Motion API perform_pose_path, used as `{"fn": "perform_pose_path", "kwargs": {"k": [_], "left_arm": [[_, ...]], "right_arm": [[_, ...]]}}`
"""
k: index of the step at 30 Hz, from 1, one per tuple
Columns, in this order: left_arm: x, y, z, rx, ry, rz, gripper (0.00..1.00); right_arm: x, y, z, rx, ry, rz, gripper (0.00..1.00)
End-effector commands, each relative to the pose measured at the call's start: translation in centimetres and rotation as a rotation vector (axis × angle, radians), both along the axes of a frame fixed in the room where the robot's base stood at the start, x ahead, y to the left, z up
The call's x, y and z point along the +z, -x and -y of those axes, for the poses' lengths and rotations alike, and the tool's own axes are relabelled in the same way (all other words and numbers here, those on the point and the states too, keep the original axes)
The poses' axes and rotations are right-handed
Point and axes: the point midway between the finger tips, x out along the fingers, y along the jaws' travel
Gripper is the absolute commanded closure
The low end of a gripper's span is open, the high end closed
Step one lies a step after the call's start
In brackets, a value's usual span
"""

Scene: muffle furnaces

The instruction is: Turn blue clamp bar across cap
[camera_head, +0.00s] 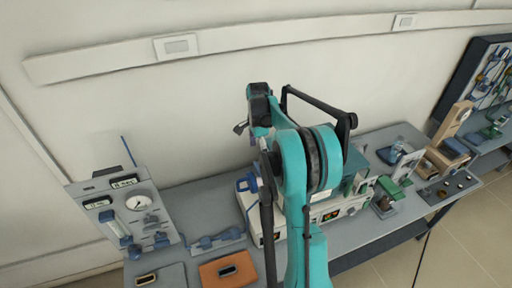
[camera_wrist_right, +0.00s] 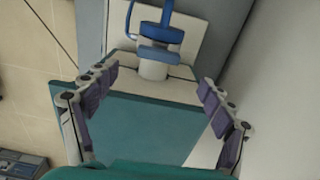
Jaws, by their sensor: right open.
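The blue clamp bar (camera_wrist_right: 160,54) lies crosswise over a white round cap (camera_wrist_right: 153,70) in the right wrist view, with a blue loop-shaped part (camera_wrist_right: 150,28) behind it. In the head view a blue clamp part (camera_head: 247,184) shows at the left end of the white instrument, partly hidden by my arm. My right gripper (camera_wrist_right: 157,78) is open, with its purple-padded fingers spread to both sides of the cap; I cannot tell whether they touch anything. In the head view my teal right arm hides most of this area. My left gripper is not in view.
A gauge panel (camera_head: 112,204) stands at the left of the grey bench (camera_head: 200,197). An orange block (camera_head: 228,271) and blue fittings (camera_head: 218,239) lie nearby. A green-topped device (camera_head: 388,188) and a wooden stand (camera_head: 452,122) are at the right. The wall is close behind.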

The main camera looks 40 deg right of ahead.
Motion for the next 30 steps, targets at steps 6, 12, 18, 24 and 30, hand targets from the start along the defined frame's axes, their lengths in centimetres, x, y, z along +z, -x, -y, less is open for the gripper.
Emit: {"fn": "perform_pose_path", "kwargs": {"k": [6,12,18,24,30], "left_arm": [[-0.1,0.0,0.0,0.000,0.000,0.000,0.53],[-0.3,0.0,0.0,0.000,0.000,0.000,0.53],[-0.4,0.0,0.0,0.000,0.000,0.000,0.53],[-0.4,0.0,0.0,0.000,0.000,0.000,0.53],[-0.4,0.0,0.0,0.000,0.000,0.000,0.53]], "right_arm": [[-2.3,0.0,0.3,-0.017,-0.003,-0.005,0.17],[-5.7,0.0,0.3,-0.015,-0.002,-0.005,0.17],[-7.6,0.0,0.2,-0.014,-0.002,-0.005,0.17],[-7.9,0.0,0.2,-0.014,-0.002,-0.005,0.17],[-7.9,0.0,0.2,-0.014,-0.002,-0.005,0.41]]}}
